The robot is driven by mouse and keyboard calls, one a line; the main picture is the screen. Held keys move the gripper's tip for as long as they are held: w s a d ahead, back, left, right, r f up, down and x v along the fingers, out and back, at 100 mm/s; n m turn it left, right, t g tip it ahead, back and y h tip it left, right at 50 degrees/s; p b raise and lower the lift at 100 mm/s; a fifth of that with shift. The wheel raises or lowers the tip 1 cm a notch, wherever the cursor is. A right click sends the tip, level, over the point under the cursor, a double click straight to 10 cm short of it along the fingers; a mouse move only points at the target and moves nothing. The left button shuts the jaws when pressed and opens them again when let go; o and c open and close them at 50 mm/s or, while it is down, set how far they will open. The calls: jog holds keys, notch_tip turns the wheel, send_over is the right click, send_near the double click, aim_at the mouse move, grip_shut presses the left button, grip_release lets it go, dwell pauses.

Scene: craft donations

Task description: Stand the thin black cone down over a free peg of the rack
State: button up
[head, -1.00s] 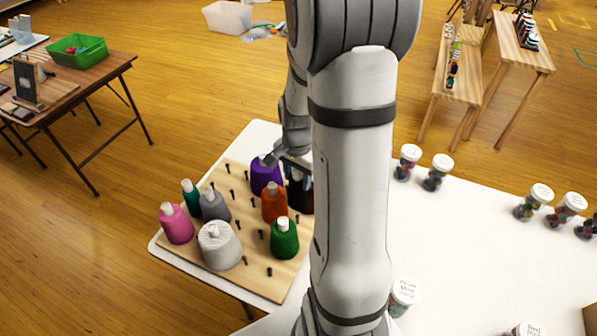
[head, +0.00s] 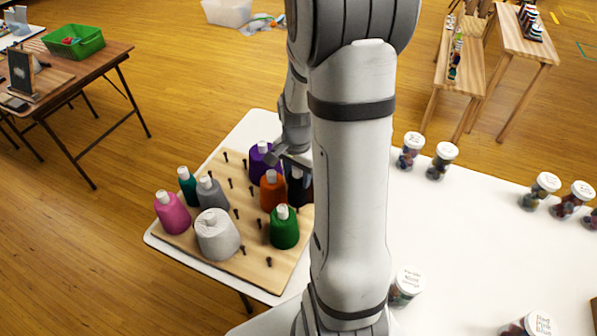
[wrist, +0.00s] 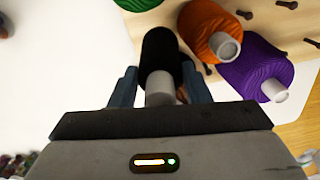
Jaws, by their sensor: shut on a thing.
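The thin black cone (wrist: 160,45) has a grey tip, and my gripper (wrist: 160,88) is shut on it near that tip in the wrist view. In the head view the black cone (head: 296,190) stands roughly upright at the rack's right edge, partly hidden by my arm, with my gripper (head: 289,160) above it. I cannot tell whether its base touches anything. The wooden rack (head: 222,262) bears purple (head: 262,168), orange (head: 271,198), green (head: 284,234), white (head: 216,238), grey (head: 211,196), teal (head: 187,188) and pink (head: 172,216) cones. Several dark bare pegs (head: 236,213) show between them.
The orange (wrist: 204,25) and purple (wrist: 258,68) cones stand close right of the black cone in the wrist view. Lidded jars (head: 410,152) stand on the white table (head: 460,235), whose middle is clear. A side table with a green bin (head: 75,42) is far left.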

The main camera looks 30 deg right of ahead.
aim_at(297, 188)
jog(key=shift+f, duration=0.15)
jog(key=shift+f+b, duration=2.3)
jog(key=shift+f, duration=0.7)
jog(key=o, duration=1.3)
jog(key=shift+r, duration=0.1)
jog(key=shift+o, duration=0.2)
